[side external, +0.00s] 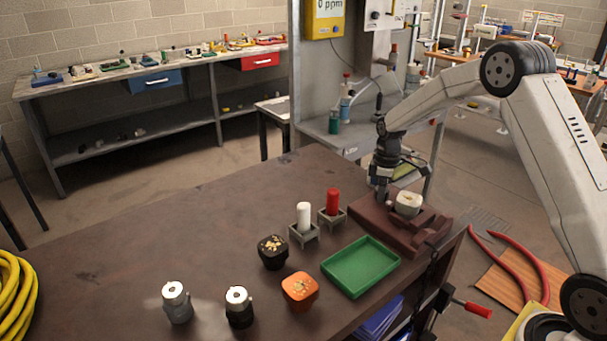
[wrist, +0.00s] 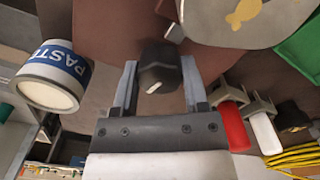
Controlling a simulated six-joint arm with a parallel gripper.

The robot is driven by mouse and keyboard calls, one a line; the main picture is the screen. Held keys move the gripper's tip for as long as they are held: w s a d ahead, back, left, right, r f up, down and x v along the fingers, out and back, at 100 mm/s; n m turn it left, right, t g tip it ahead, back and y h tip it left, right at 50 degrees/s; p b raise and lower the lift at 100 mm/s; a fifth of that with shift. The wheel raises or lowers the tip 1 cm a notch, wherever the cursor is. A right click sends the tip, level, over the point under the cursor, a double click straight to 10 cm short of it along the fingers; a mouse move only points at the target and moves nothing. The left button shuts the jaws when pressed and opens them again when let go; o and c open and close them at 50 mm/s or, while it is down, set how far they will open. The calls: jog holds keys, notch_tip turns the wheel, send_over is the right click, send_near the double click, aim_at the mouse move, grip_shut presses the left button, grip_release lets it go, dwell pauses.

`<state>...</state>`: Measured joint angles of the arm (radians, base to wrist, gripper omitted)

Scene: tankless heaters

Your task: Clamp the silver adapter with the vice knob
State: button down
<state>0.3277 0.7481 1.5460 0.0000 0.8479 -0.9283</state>
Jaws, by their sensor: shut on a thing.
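The brown-red vice (side external: 425,232) sits at the table's right end; part of it shows in the wrist view (wrist: 110,25). My gripper (side external: 382,192) points down at its back left side. In the wrist view my gripper (wrist: 160,88) has its two fingers on either side of a black knob (wrist: 158,62), shut on it. A pale rounded piece (side external: 407,203) sits on the vice beside my gripper. In the wrist view this piece (wrist: 240,18) looks grey with a gold mark on top. I cannot tell for certain whether it is the silver adapter.
A green tray (side external: 360,267) lies before the vice. Red (side external: 333,202) and white (side external: 304,217) cylinders stand in holders to its left. Black (side external: 272,252) and orange (side external: 300,291) pots, silver (side external: 176,302) and dark (side external: 239,307) cylinders stand further left. A PASTE can (wrist: 52,75) is left of my gripper.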

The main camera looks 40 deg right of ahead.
jog(key=m, duration=0.9)
jog(key=shift+m, duration=0.4)
jog(key=m, duration=0.9)
jog(key=shift+c, duration=0.5)
grip_release()
